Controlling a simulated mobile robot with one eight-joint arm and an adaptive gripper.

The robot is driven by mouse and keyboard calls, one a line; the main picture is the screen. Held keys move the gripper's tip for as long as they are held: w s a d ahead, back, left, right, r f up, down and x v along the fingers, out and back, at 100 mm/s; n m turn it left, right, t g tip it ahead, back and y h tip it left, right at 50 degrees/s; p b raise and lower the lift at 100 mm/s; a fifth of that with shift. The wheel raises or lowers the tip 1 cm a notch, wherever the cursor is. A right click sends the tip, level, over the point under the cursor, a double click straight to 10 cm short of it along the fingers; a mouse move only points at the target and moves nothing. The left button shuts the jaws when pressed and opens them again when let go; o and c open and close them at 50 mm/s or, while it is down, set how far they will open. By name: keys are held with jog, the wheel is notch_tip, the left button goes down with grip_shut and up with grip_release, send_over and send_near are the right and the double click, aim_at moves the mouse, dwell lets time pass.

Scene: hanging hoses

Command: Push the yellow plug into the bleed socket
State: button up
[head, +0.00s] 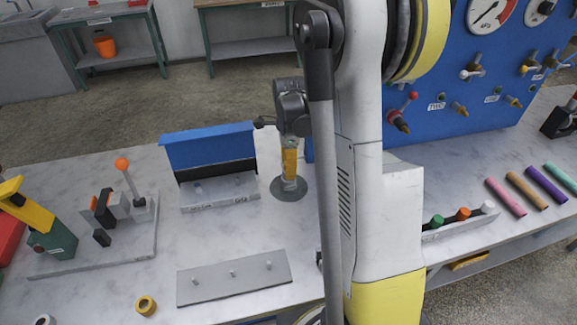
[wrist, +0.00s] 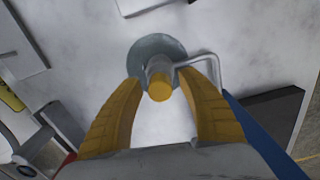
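My gripper (head: 290,160) has yellow fingers and points down over a round grey base (head: 290,190) on the bench, partly behind my arm. In the wrist view the fingers (wrist: 163,85) are apart. Between them is a yellow round end (wrist: 160,90), which looks like the yellow plug, with gaps on both sides. It sits at the top of a short grey post (wrist: 158,66) on the round grey base (wrist: 150,50). A bent metal rod (wrist: 207,58) runs beside the post. I cannot tell how deep the yellow piece sits, or read any bleed label.
A blue upright plate (head: 207,146) and grey pegged block (head: 220,192) stand left of the base. A flat pegged plate (head: 234,279) lies in front. At right are a rack with green (head: 437,220) and orange (head: 463,214) plugs, coloured cylinders (head: 506,197) and a blue gauge panel (head: 450,120).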

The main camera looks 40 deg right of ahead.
notch_tip(320, 180, up, 12)
dwell(0.6)
dwell(0.5)
